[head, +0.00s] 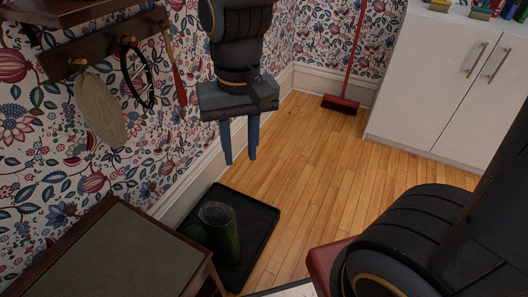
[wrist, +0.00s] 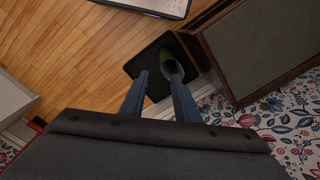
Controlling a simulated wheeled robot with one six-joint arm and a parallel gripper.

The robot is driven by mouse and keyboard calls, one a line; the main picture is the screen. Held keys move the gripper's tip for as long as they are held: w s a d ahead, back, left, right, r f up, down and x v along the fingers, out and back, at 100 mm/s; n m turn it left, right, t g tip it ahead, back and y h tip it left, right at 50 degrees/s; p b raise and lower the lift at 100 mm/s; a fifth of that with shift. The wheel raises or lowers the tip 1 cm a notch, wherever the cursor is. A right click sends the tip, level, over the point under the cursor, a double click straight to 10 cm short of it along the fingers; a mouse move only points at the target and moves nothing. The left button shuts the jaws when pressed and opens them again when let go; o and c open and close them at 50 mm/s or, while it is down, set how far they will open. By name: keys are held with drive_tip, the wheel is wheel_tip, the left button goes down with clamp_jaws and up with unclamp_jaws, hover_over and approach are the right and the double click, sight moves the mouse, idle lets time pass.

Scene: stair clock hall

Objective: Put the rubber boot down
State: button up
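The dark green rubber boot (head: 228,243) stands upright on a black tray (head: 263,213) on the floor by the wall. Its shaft opening faces up. The boot also shows in the wrist view (wrist: 173,68), partly behind one fingertip. My gripper (head: 240,160) is in the air above and beyond the tray, its two blue fingers pointing down. The fingers are apart with nothing between them; in the wrist view my gripper (wrist: 160,76) shows the same gap. The boot appears below the fingertips and clear of them.
A bench or table with a dark wood frame (head: 120,250) stands left of the tray. A wall rack (head: 105,45) holds hanging items. A red broom (head: 342,103) leans at the back near a white cabinet (head: 435,80). The wooden floor (head: 310,165) right of the tray is clear.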

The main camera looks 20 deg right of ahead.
drive_tip(key=s+d+r+n, duration=0.2)
drive_tip(key=s+d+r, duration=0.1)
drive_tip(key=s, duration=0.2)
drive_tip(key=shift+s+d, duration=0.25)
drive_tip(key=shift+s, duration=0.05)
idle(0.6)
drive_tip(key=d+r+m+p, duration=0.2)
drive_tip(key=d+r+p, duration=0.7)
drive_tip(key=p, duration=1)
wheel_tip(320, 180, up, 2)
drive_tip(key=shift+d+r+m+p, duration=0.1)
drive_tip(key=shift+d+m+p, duration=0.25)
drive_tip(key=shift+m, duration=0.05)
drive_tip(key=shift+a, duration=0.15)
